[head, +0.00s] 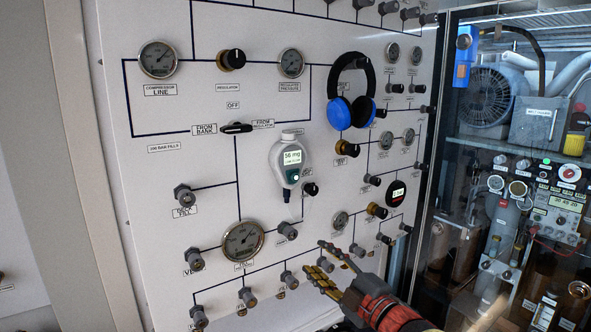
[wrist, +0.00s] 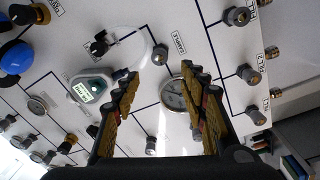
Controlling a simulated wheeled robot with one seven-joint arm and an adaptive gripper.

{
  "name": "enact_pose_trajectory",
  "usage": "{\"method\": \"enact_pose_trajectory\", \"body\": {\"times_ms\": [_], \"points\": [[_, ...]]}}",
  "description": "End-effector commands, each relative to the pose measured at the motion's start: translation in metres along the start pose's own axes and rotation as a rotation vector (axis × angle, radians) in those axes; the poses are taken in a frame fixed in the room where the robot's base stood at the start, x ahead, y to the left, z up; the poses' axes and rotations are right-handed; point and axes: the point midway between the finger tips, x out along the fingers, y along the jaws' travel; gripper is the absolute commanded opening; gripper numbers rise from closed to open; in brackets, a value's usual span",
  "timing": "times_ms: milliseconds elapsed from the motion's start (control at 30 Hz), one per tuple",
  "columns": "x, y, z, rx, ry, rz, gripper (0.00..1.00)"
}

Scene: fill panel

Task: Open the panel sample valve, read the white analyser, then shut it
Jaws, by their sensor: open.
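Below is a grey fitting (head: 286,231), whose label seems to read SAMPLE in the wrist view. My gripper (head: 317,256) is open and empty, below and right of the knob, apart from it.
Blue headphones (head: 352,98) hang right of the analyser. A large gauge (head: 243,241) and a row of fittings (head: 248,297) fill the lower panel. A black selector (head: 236,128) sits left of the analyser. A glass-fronted equipment cabinet (head: 515,150) stands at right.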

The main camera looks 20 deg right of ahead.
Motion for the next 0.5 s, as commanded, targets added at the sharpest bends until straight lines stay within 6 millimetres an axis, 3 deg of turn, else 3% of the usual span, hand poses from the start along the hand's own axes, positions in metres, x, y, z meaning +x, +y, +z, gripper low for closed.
{"method": "enact_pose_trajectory", "body": {"times_ms": [500], "points": [[0.0012,0.0041,-0.0027,0.002,0.001,-0.003,0.43]]}}
